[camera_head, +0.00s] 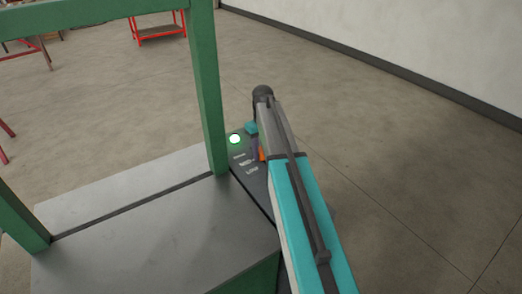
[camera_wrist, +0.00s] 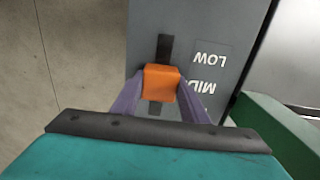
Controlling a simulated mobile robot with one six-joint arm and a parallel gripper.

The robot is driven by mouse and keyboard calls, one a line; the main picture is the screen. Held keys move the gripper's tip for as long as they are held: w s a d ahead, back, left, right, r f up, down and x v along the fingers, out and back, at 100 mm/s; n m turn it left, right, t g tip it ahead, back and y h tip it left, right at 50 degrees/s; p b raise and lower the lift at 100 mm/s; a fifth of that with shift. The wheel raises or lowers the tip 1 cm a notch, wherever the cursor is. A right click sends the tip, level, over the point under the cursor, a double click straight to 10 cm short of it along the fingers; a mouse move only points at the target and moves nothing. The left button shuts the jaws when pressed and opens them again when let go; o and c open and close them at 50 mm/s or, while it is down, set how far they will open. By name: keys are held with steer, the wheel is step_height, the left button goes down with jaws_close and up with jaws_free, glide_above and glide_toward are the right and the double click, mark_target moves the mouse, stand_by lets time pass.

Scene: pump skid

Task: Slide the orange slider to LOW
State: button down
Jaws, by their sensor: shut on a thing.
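The orange slider (camera_wrist: 161,83) sits in a dark slot (camera_wrist: 164,47) on a grey panel (camera_wrist: 145,22). In the wrist view my gripper (camera_wrist: 160,92) is shut on the slider, with one purple finger on each side. The slider is beside the MID label (camera_wrist: 209,87), a little towards the LOW label (camera_wrist: 209,58). Bare slot shows on both sides of it. In the head view only a small bit of the slider (camera_head: 262,155) shows; my arm hides the rest. My gripper (camera_head: 254,148) is partly hidden there too.
A lit green lamp (camera_head: 235,139) is on the panel near the labels. A green frame post (camera_head: 207,90) stands close left of my arm. A grey skid top (camera_head: 150,215) lies to the left. The floor at right is clear.

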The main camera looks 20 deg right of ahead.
steer(key=shift+s+d, duration=0.2)
steer(key=shift+s, duration=0.95)
steer(key=shift+s+d, duration=0.2)
steer(key=shift+s, duration=0.95)
steer(key=c, duration=1)
jaws_free()
steer(key=shift+s, duration=0.1)
steer(key=shift+c, duration=0.2)
steer(key=shift+r, duration=0.15)
steer(key=shift+r, duration=0.5)
step_height(320, 180, up, 12)
steer(key=b, duration=0.2)
steer(key=shift+r, duration=0.25)
